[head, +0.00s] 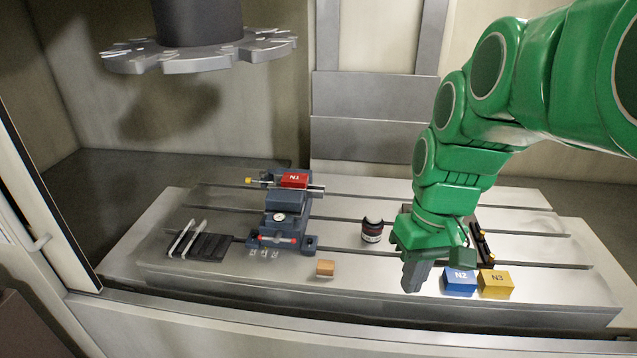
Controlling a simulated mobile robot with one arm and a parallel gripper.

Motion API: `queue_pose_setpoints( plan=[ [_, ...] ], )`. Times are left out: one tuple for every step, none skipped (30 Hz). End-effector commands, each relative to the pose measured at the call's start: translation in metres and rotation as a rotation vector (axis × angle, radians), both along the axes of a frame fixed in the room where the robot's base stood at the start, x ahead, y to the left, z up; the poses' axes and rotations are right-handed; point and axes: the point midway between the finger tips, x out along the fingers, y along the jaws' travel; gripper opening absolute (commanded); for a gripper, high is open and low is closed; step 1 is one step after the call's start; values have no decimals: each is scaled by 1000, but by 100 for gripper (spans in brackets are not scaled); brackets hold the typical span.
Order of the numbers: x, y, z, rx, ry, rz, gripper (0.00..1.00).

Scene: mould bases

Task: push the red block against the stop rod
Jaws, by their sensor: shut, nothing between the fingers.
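The red block (294,180), marked N1, sits on top of the dark blue vise-like fixture (286,205) at the left middle of the slotted table. A thin metal rod (317,189), which looks like the stop rod, sticks out at the right side of the fixture by the block. Whether the block touches it I cannot tell. My gripper (413,288) points down over the front of the table, right of the fixture and well apart from the red block. Its fingers are shut and empty, just left of the blue block.
A blue block N2 (460,282) and a yellow block N3 (496,284) stand at the front right. A black rack (204,247) lies left. A tool carousel (200,52) hangs above.

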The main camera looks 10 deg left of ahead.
Motion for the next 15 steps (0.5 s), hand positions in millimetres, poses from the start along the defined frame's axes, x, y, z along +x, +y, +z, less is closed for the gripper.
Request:
queue_pose_setpoints(
  plan=[
    [-9, -3, -3, -6, 8, -23, 0],
    [-14, -5, -4, -9, 13, -36, 0],
    [-19, -7, -6, -12, 18, -54, 0],
    [-23, -8, -8, -14, 21, -65, 0],
    [-27, -9, -9, -16, 24, -77, 0],
    [-32, -10, -10, -17, 28, -93, 0],
    [-35, -11, -11, -19, 30, -105, 0],
    [-38, -11, -12, -20, 35, -118, 0],
    [-43, -12, -14, -21, 40, -134, 0],
    [-47, -13, -15, -22, 46, -148, 0],
    [-50, -13, -17, -22, 51, -163, 0],
    [-56, -13, -20, -21, 61, -183, 0],
    [-60, -13, -21, -21, 69, -202, 0],
    [-63, -13, -23, -19, 77, -221, 0],
    [-67, -11, -25, -14, 89, -245, 0]
  ],
)
